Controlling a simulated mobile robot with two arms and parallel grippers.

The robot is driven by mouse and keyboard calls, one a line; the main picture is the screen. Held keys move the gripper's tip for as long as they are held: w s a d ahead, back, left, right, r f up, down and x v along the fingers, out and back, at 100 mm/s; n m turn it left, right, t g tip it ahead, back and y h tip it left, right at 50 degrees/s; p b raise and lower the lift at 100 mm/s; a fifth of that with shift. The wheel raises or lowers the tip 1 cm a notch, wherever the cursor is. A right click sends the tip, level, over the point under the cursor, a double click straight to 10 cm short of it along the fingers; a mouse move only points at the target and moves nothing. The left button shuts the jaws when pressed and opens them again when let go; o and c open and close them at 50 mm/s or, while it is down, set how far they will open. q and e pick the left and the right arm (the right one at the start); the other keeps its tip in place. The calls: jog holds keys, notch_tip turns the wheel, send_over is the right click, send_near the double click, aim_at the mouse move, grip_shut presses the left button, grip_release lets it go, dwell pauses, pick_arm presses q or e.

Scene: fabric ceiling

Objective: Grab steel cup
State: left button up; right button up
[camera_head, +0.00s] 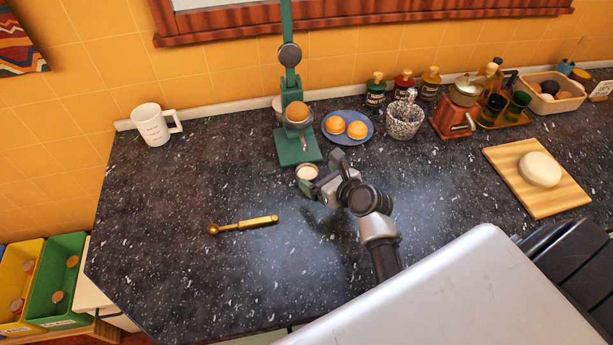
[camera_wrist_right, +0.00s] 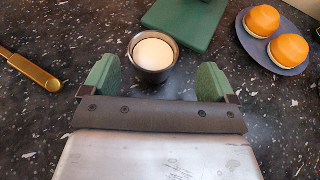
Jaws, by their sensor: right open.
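The steel cup (camera_head: 307,173) is small and round with a pale inside, and stands on the dark counter just in front of the green juicer press (camera_head: 298,145). In the right wrist view the cup (camera_wrist_right: 152,62) has a dark metal wall and a whitish interior. My right gripper (camera_head: 322,173) is at the cup, its body to the right of it. In the wrist view the green fingertips (camera_wrist_right: 153,80) are apart, one on each side and slightly nearer than the cup, with visible gaps. Nothing is held. My left gripper is not in view.
A blue plate with orange halves (camera_head: 347,127) is behind and right of the gripper. A brass tool (camera_head: 244,225) lies on the left. A white mug (camera_head: 152,125), a speckled mortar (camera_head: 405,120) and a cutting board (camera_head: 555,195) stand farther off. The front-left counter is clear.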

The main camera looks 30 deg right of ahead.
aim_at(314, 178)
jog(key=x, duration=0.4)
jog(key=shift+a+f+p, duration=0.3)
jog(key=shift+a+f, duration=0.05)
jog(key=shift+w+a+f, duration=0.1)
jog(key=shift+w+f, duration=0.2)
jog(key=shift+w, duration=0.15)
jog(key=shift+c, duration=1.1)
jog(key=shift+s, duration=0.1)
jog(key=c, duration=0.5)
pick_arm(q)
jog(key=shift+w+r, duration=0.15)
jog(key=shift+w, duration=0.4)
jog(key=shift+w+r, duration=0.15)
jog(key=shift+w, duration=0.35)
pick_arm(e)
jog(key=c, duration=0.3)
jog(key=shift+r, duration=0.1)
jog(key=shift+c, duration=0.2)
